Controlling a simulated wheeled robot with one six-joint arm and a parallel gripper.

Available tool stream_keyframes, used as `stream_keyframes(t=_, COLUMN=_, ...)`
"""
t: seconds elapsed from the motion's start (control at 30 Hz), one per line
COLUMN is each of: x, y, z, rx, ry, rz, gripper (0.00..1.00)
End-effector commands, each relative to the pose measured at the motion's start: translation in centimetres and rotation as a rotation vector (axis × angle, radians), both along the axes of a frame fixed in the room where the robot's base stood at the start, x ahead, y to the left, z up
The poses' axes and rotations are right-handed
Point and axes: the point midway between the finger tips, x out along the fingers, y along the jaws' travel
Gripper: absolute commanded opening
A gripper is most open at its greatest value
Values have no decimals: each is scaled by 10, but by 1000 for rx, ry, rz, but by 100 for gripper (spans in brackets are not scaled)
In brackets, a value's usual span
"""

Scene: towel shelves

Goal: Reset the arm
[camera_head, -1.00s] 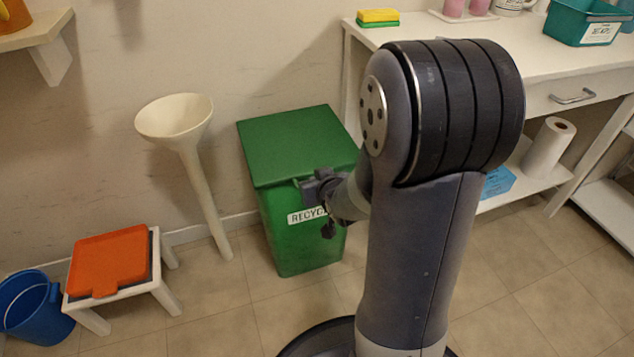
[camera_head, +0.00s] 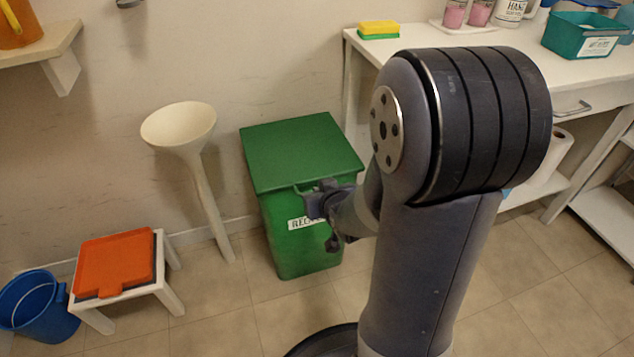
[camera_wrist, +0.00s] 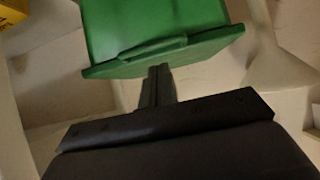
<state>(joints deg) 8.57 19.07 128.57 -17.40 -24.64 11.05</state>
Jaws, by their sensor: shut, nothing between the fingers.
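My gripper (camera_wrist: 158,82) is shut and empty in the wrist view, its dark fingers together in front of the green bin's lid edge. In the head view my arm is folded, with its large shoulder joint at the centre right. My gripper (camera_head: 308,189) points left there, in front of the green recycling bin (camera_head: 285,228) and covering part of its label. I cannot tell whether it touches the bin. The bin's green lid (camera_head: 300,150) is closed; the bin also shows in the wrist view (camera_wrist: 150,30).
A cream funnel-shaped stand (camera_head: 180,125) stands left of the bin. An orange tray (camera_head: 113,263) lies on a small white stool (camera_head: 170,297) beside a blue bucket (camera_head: 38,308). A white table (camera_head: 440,50) at right holds a sponge (camera_head: 379,28) and a teal bin (camera_head: 580,38). Floor is open in front.

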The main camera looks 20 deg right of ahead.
Motion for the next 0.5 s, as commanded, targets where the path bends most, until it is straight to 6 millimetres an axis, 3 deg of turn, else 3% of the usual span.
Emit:
stream_keyframes(t=0.2, x=-38, y=-1, z=-3, rx=1, ry=-3, rz=-3, gripper=0)
stream_keyframes(t=0.5, x=-56, y=-1, z=-6, rx=-1, ry=-6, rz=-2, gripper=0)
